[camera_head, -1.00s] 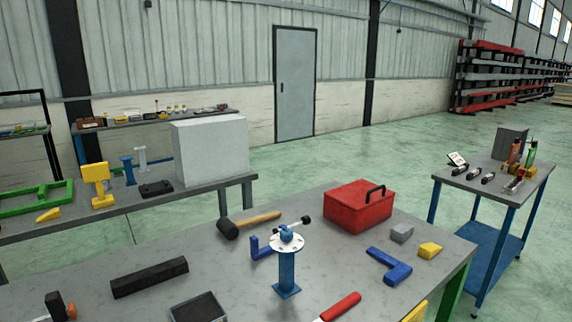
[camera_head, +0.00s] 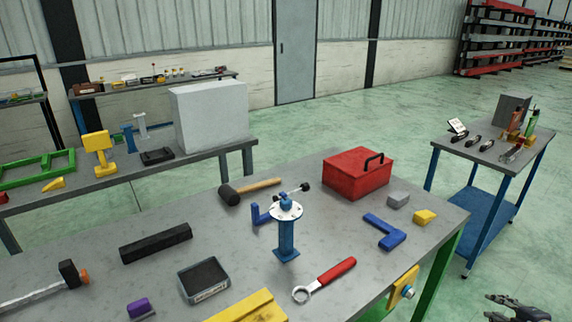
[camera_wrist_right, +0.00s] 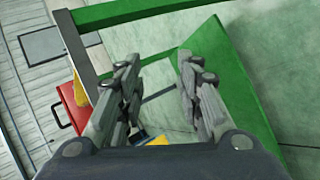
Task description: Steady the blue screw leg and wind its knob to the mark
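The blue screw leg (camera_head: 286,240) stands upright on the grey workbench in the head view. A round white disc (camera_head: 287,211) with marks sits at its top, with a blue hub and a crank ending in a dark knob (camera_head: 306,187). My right gripper (camera_head: 517,305) shows at the bottom right corner of the head view, beyond the bench's right edge and well away from the leg. In the right wrist view the right gripper (camera_wrist_right: 157,90) has its two fingers apart, with nothing between them. My left gripper is in neither view.
Around the leg lie a mallet (camera_head: 250,190), a red toolbox (camera_head: 356,175), blue angle pieces (camera_head: 385,232), a red-handled wrench (camera_head: 325,279), a black bar (camera_head: 156,243) and a small tray (camera_head: 203,280). A trolley (camera_head: 490,150) stands at right. The floor between is clear.

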